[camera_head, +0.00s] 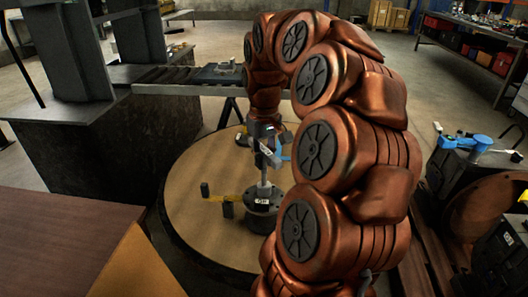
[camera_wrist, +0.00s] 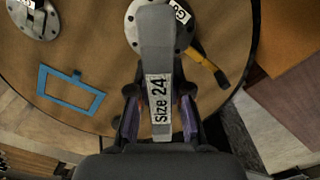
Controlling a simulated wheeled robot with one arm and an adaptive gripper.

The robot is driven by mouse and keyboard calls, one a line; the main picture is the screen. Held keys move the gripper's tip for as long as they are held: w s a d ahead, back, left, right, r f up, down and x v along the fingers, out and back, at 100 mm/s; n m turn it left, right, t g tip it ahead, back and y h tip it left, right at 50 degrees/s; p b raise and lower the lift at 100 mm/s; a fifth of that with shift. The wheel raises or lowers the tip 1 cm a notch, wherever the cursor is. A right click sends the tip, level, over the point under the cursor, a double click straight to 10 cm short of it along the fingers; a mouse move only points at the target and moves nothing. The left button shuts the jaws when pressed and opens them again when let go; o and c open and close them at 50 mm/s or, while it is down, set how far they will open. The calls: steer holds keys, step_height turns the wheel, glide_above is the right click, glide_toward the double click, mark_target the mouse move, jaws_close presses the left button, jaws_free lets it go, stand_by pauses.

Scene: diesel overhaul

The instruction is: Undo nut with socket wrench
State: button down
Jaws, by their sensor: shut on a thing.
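My gripper (camera_head: 264,130) is shut on a grey socket wrench marked "Size 24" (camera_wrist: 158,90), with a finger on each side of it in the wrist view (camera_wrist: 160,112). The wrench points away from my gripper. In the head view its grey shaft (camera_head: 264,174) is about upright over a round metal flange (camera_head: 262,212) on the round table. The flange also shows in the wrist view (camera_wrist: 136,32), with bolt holes and a label that seems to read G8. The wrench covers the flange's middle, so I cannot see the nut or tell whether the socket is on it.
The round table (camera_head: 205,240) also holds a second flange (camera_wrist: 32,20), a blue rectangular frame (camera_wrist: 70,110) and a yellow-handled tool (camera_wrist: 203,66). A dark machine (camera_head: 468,170) stands at right.

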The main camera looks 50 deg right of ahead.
steer(key=n, duration=0.1)
steer(key=n+p, duration=0.1)
steer(key=n, duration=0.1)
steer(key=shift+r+n+p, duration=0.2)
steer(key=shift+n+p, duration=0.1)
steer(key=n+p, duration=0.1)
steer(key=n, duration=0.2)
steer(key=shift+a+p, duration=0.1)
steer(key=shift+p, duration=0.3)
steer(key=n+p, duration=0.2)
steer(key=n, duration=0.3)
steer(key=shift+f+n+p, duration=0.1)
steer(key=shift+n+p, duration=0.3)
steer(key=shift+n, duration=0.5)
